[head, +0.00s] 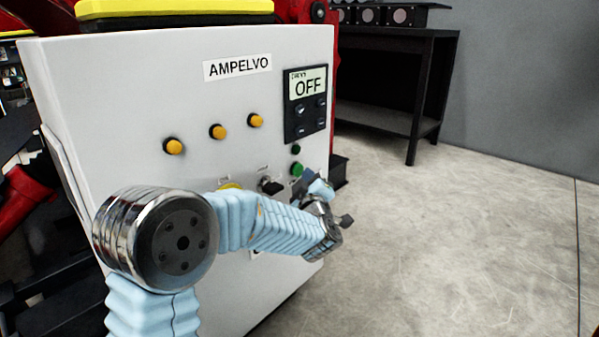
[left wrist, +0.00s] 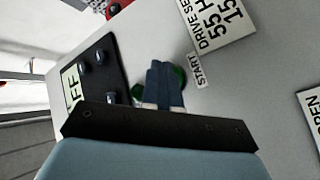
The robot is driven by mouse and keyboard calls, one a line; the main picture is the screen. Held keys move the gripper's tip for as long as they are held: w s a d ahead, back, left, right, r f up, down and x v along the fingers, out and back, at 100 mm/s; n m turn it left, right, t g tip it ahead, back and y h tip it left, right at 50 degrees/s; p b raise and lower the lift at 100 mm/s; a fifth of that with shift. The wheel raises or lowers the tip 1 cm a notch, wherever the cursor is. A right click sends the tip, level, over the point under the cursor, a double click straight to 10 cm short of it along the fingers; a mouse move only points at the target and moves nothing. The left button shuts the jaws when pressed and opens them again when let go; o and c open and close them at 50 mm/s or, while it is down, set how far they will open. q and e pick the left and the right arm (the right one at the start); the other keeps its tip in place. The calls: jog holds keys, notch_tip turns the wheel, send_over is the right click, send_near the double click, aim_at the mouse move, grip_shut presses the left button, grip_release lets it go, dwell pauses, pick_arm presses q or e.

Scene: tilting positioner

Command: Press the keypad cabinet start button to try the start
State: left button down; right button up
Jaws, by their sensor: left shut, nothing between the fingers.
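The cabinet (head: 120,80) is pale grey with an AMPELVO label. Its start button (head: 297,169) is green and sits below the keypad (head: 306,104), whose display reads OFF. My left gripper (head: 308,180) is shut and empty, close to the button at the cabinet's right side. In the left wrist view, the closed fingers (left wrist: 160,72) lie over the green start button (left wrist: 181,80) beside the START label (left wrist: 197,71) and hide part of it. I cannot tell whether they touch it. My right gripper is not in view.
Several yellow round fittings (head: 218,132) and a dark knob (head: 271,186) are on the cabinet front. A small dark green fitting (head: 296,150) is just above the start button. A black bench (head: 400,80) stands behind at right. The concrete floor (head: 470,230) at right is clear.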

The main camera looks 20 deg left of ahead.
pick_arm(q)
jog(key=shift+s+d, duration=0.1)
jog(key=shift+d, duration=0.15)
jog(key=d, duration=0.1)
jog(key=s+d, duration=0.1)
jog(key=d, duration=0.2)
jog(key=shift+s+d, duration=0.35)
dwell(0.8)
